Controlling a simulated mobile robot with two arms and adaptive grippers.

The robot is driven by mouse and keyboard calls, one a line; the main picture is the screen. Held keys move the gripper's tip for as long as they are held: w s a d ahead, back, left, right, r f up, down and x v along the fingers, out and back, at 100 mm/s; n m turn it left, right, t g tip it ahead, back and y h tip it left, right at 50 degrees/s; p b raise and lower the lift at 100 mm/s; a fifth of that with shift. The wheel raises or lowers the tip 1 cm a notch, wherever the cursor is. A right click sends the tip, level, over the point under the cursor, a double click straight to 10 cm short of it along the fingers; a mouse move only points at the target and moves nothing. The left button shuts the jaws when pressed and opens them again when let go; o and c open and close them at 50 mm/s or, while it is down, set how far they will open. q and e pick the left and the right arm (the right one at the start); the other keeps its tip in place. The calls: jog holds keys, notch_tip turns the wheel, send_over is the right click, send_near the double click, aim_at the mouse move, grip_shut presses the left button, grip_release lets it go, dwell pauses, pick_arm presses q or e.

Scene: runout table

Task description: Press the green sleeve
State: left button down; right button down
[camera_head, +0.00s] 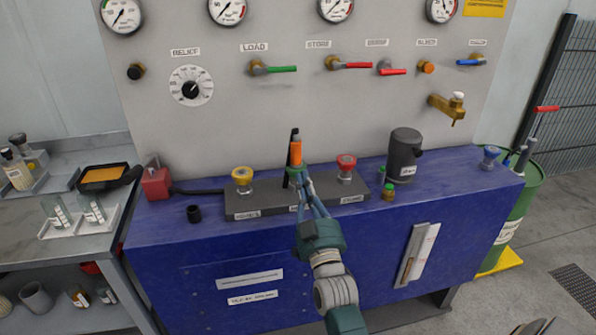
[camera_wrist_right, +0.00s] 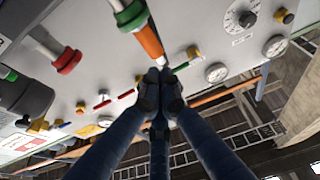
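The green sleeve (camera_wrist_right: 132,15) is a ring on the middle fitting, at the top of the right wrist view. An orange cylinder (camera_wrist_right: 148,40) runs from it toward my fingertips. My right gripper (camera_head: 301,177) is at the middle fitting. In the wrist view its black fingertips (camera_wrist_right: 161,80) are together, close to the orange cylinder's end; I cannot tell whether they touch it. My left gripper is not in view.
A yellow-topped fitting (camera_head: 242,177) and a red-topped fitting (camera_head: 346,166) flank the middle one. The panel behind carries levers and gauges.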

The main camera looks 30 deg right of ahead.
aim_at(295, 160)
jog(key=p+x, duration=0.1)
jog(key=x, duration=0.6)
jog(key=shift+w+d+r, duration=0.1)
jog(key=shift+w+r, duration=0.1)
jog(key=shift+w, duration=0.1)
notch_tip(295, 160, down, 3)
jog(key=shift+f, duration=0.1)
jog(key=shift+s+f, duration=0.15)
jog(key=shift+f, duration=0.45)
